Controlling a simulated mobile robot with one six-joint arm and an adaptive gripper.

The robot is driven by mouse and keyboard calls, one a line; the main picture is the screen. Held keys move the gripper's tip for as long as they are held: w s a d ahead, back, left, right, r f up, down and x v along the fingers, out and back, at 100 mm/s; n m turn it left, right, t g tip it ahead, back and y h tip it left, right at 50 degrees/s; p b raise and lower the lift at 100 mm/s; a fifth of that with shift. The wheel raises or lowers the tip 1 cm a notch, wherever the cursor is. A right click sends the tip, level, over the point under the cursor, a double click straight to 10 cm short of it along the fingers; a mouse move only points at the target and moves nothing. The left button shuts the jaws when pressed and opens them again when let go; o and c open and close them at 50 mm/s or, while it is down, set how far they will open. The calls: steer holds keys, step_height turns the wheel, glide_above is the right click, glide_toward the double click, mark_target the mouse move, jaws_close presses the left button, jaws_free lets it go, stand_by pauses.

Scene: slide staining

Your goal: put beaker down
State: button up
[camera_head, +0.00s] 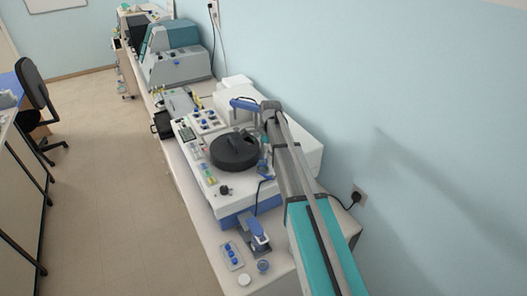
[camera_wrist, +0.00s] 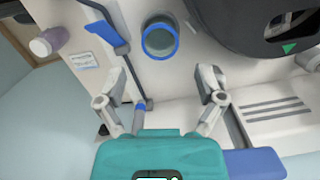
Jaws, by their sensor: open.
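In the wrist view, a round beaker (camera_wrist: 160,38) with a blue rim and a greyish-teal inside stands upright on a pale surface, seen from above. My gripper (camera_wrist: 162,74) is open, its two grey fingers spread to either side below the beaker in the picture. The beaker appears beyond the fingertips with a gap on both sides, and no finger touches it. In the head view my arm reaches over the white staining machine (camera_head: 205,178), and the fingers are too small and hidden to make out. A small bluish shape (camera_head: 263,165) beside the dark carousel may be the beaker.
The dark round carousel (camera_head: 234,152) lies left of my arm, and its edge fills the upper right of the wrist view (camera_wrist: 225,30). A blue lever (camera_wrist: 103,31) stands close left of the beaker. A teal machine (camera_head: 175,50) is farther back; the wall is at right.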

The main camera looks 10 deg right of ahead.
step_height(320, 180, up, 6)
steer(key=p, duration=0.5)
steer(key=shift+d+r+p, duration=0.15)
steer(key=shift+d+p, duration=0.2)
stand_by(0.4)
steer(key=s+a+n+h, duration=0.1)
steer(key=s+n, duration=1.5)
steer(key=s, duration=1.3)
steer(key=shift+a+n, duration=0.2)
steer(key=shift+n, duration=0.2)
steer(key=shift+s, duration=0.2)
